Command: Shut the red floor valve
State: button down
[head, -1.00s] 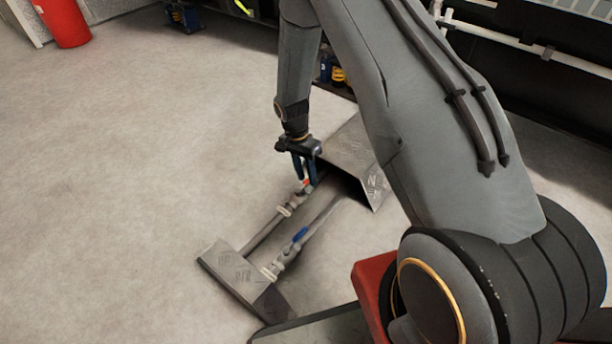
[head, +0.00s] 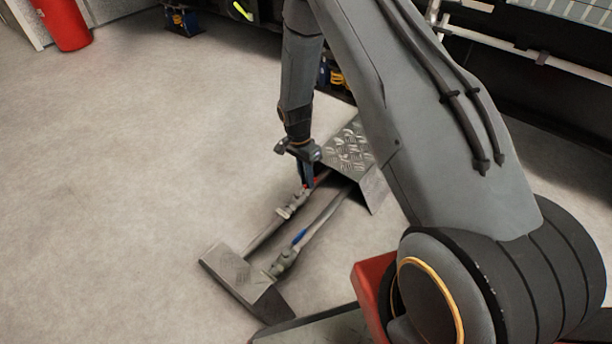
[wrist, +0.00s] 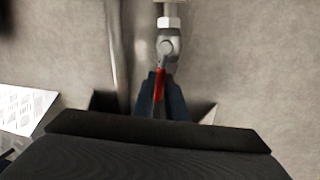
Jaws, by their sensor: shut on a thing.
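The red valve (head: 297,201) sits on the left of two floor pipes, near the raised tread-plate cover; its red handle (wrist: 160,84) shows in the wrist view. There the handle runs nearly in line with the pipe, its free end tilted slightly left. My gripper (head: 309,184) points down at the valve, its dark blue fingers shut on the red handle. The fingers also show in the wrist view (wrist: 161,92), one on each side of the handle. The handle's far end is hidden between the fingers and behind my gripper's body.
A valve with a blue handle (head: 300,237) is on the parallel pipe to the right. Tread-plate covers stand at the near end (head: 232,266) and far end (head: 349,146) of the pipes. A red cylinder (head: 66,22) stands at the back left. The floor to the left is clear.

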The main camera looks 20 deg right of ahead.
jog(key=s+m+y+p, duration=0.2)
jog(key=s+m+p, duration=0.4)
jog(key=m+p, duration=0.6)
jog(key=shift+s+a+m+t+y, duration=0.15)
jog(key=shift+a+m+t+y, duration=0.2)
jog(key=shift+m, duration=1.75)
jog(key=c, duration=1.8)
grip_release()
jog(key=shift+r, duration=0.1)
notch_tip(320, 180, up, 8)
jog(key=d+p, duration=0.1)
jog(key=p, duration=0.1)
jog(key=shift+w+f, duration=0.25)
jog(key=shift+w, duration=0.15)
